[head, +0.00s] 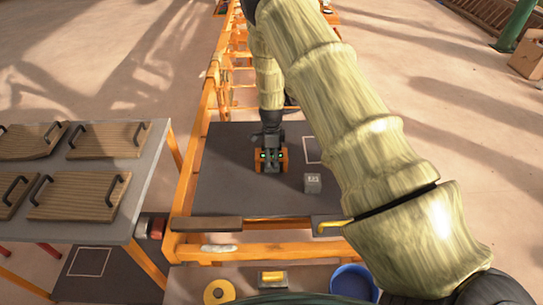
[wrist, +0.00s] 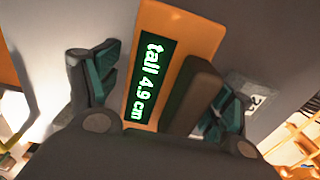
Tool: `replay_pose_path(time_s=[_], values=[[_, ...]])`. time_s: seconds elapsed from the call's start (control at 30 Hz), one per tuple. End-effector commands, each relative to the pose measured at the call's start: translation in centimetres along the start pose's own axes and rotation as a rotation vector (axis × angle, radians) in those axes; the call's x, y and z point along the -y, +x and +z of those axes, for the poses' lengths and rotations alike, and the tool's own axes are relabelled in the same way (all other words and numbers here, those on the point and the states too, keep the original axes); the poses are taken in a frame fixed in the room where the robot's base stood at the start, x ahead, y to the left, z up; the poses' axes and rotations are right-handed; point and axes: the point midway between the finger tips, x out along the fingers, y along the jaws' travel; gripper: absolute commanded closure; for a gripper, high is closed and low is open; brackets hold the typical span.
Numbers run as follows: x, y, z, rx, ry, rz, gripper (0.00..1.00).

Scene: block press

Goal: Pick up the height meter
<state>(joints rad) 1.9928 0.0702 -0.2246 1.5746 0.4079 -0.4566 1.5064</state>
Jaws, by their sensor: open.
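The height meter (head: 257,161) is an orange device on the dark grey table top, mostly hidden behind my gripper in the head view. In the wrist view its orange face (wrist: 185,25) carries a dark display with green text, "tall 4.9 cm". A brown bar (wrist: 196,92) stands up from it, nearer the right finger. My gripper (head: 271,158) is over the meter. In the wrist view my gripper (wrist: 160,92) is open, with dark teal-padded fingers either side of the display and bar. I cannot tell whether either finger touches.
A small grey numbered block (head: 313,183) sits right of the meter, near a white outlined square (head: 312,150). A grey side table (head: 100,222) with several handled wooden boards stands left. A blue bucket (head: 352,281) and a yellow roll (head: 219,292) are at the front.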

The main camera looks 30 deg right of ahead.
Motion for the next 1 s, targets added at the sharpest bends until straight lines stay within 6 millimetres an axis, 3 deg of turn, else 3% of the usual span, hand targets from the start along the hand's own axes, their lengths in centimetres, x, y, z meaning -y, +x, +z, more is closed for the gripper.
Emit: replay_pose_path(time_s=[0.2, 0.57, 0.83, 1.0], values=[[0.0, 0.0, 0.0, 0.000, 0.000, 0.000, 0.21], [0.0, 0.0, 0.0, 0.000, 0.000, -0.001, 0.87], [0.1, -0.3, 0.0, 0.000, 0.000, -0.001, 0.87], [0.1, -1.7, 0.0, 0.000, 0.000, -0.002, 0.87]])
